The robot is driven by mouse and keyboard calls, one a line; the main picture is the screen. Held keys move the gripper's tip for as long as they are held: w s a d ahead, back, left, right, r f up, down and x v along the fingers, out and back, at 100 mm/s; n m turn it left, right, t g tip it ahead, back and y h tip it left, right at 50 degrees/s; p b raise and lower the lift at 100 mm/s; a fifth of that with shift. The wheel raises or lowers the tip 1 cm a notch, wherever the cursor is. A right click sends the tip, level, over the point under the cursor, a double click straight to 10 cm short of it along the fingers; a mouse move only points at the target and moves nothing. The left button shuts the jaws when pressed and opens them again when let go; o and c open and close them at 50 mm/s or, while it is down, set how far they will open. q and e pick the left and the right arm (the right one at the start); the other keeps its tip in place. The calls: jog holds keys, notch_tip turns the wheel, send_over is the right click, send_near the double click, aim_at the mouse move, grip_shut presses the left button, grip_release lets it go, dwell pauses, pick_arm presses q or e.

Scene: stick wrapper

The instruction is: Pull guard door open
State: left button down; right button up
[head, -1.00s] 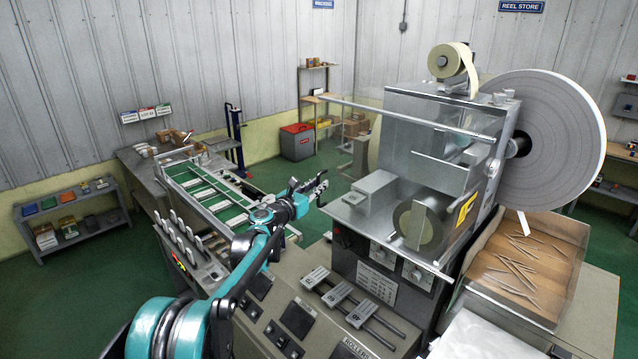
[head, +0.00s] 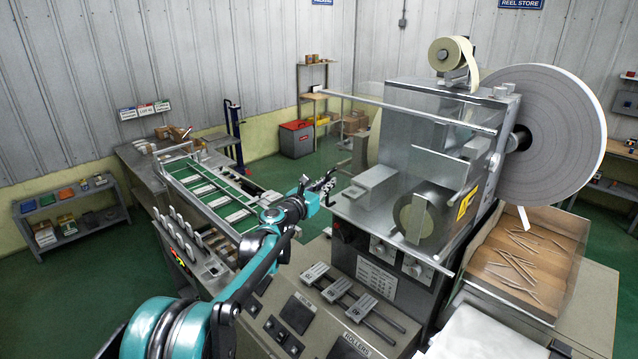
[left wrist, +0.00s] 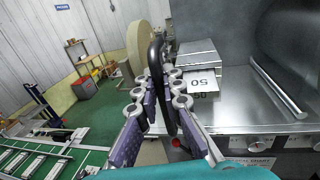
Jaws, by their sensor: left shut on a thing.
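The guard door (head: 440,140) is a clear panel on the front of the grey wrapping machine, with a pale bar (head: 400,110) along its upper edge reaching out to the left. My left gripper (head: 326,184) is at the machine's left front, beside the metal table. In the left wrist view, my left gripper (left wrist: 158,100) is shut on a black loop-shaped handle (left wrist: 157,62), which stands upright between the finger pads. The clear panel's lower edge and its join to the handle are hard to make out. My right gripper is not in view.
A metal block (head: 370,188) sits on the machine's table behind the gripper. The control console (head: 285,325) with sliding clamps (head: 340,292) lies below. A green conveyor (head: 210,190) is to the left. Green floor shows between conveyor and machine.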

aim_at(382, 200)
pick_arm(q)
jog(key=s+d+b, duration=0.3)
jog(key=s+d, duration=0.9)
jog(key=shift+s+d, duration=0.3)
jog(key=c, duration=1.9)
grip_release()
jog(key=shift+w, duration=0.1)
jog(key=v, duration=1.2)
jog(key=shift+f, duration=0.1)
